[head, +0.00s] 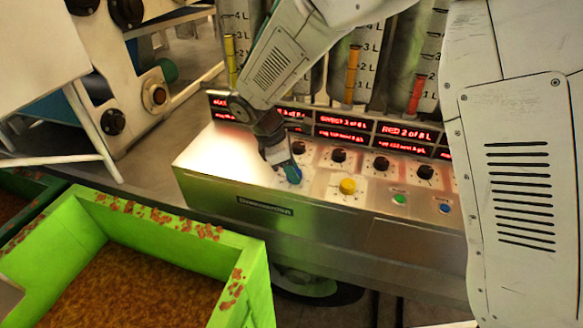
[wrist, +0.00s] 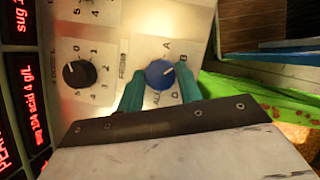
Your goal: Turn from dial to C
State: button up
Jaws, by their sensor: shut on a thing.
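The blue dial (wrist: 159,73) sits on a pale plate in the wrist view, with a light pointer mark on its right side, towards the upper right near B. Letters A, B and D and the word ALL are around it; I cannot make out C. My gripper (wrist: 160,88) has one teal finger on each side of the dial and is shut on it.
Black knobs (head: 339,156), a yellow button (head: 347,186), a green button (head: 399,199) and a blue button (head: 445,208) lie to the right. Red displays (head: 342,133) run behind. A green crate (head: 165,246) with brown contents stands in front at the left.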

jog(key=m+g, duration=0.1)
jog(key=m, duration=0.3)
jog(key=shift+w+m+g, duration=0.2)
jog(key=shift+m+g, duration=0.1)
jog(key=shift+g, duration=0.1)
jog(key=shift+m+g+y, duration=0.5)
jog(key=shift+m+g, duration=0.1)
jog(key=shift+m, duration=1.4)
jog(key=o, duration=1)
jog(key=shift+d, duration=0.1)
jog(key=shift+v, duration=3.95)
jog(key=shift+w, duration=0.15)
